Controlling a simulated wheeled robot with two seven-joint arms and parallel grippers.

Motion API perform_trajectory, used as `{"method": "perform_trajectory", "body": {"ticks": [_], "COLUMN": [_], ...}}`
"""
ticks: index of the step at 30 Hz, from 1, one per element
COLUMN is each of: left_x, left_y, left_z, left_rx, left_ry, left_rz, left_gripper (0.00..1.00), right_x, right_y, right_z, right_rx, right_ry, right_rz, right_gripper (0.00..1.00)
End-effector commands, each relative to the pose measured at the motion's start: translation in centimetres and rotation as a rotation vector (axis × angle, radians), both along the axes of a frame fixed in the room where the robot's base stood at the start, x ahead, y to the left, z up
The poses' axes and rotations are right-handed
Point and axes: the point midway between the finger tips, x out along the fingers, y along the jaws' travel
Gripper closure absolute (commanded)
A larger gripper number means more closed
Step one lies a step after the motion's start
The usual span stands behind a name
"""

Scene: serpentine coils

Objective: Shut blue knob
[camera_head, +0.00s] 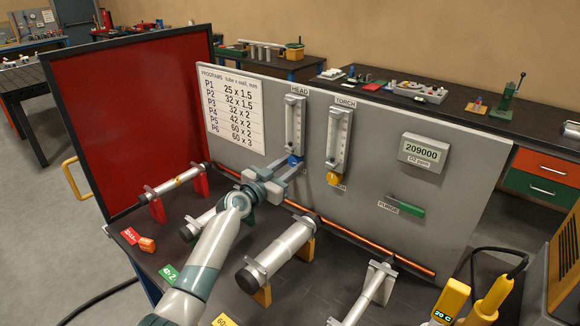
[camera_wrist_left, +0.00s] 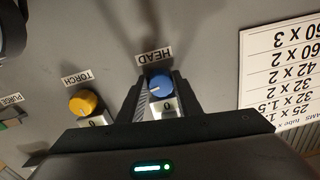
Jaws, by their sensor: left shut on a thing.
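The blue knob (camera_head: 294,160) sits at the foot of the HEAD flow tube (camera_head: 295,122) on the grey panel. My left gripper (camera_head: 291,167) reaches it from the left and is shut on it. In the left wrist view, the blue knob (camera_wrist_left: 160,86) is between the two dark fingers (camera_wrist_left: 160,92), above a small plate marked 0. Its white pointer mark is towards the left of that picture. The HEAD label (camera_wrist_left: 154,55) is just beyond it. My right gripper is not in view.
The yellow TORCH knob (camera_head: 333,178) is close by on the right, under its own flow tube (camera_head: 338,134). A green PURGE lever (camera_head: 405,210) and a display reading 209000 (camera_head: 423,150) are farther right. A copper pipe (camera_head: 360,240) runs along the panel's foot. Metal tubes (camera_head: 281,250) stand on the bench.

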Motion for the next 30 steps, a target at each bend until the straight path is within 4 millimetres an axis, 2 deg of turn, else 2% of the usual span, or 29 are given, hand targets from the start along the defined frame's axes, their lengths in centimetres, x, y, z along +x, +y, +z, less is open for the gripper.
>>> {"method": "perform_trajectory", "body": {"ticks": [21,30], "left_x": [-0.1,-0.1], "left_y": [-0.1,-0.2], "left_z": [0.0,0.1], "left_rx": [-0.37,-0.462], "left_ry": [0.269,0.336], "left_rz": [0.001,0.001], "left_gripper": [0.91,0.91], "right_x": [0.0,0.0], "right_y": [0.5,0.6], "right_z": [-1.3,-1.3], "right_rx": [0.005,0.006], "right_ry": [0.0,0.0], "right_rz": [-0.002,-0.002], "right_gripper": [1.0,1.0]}}
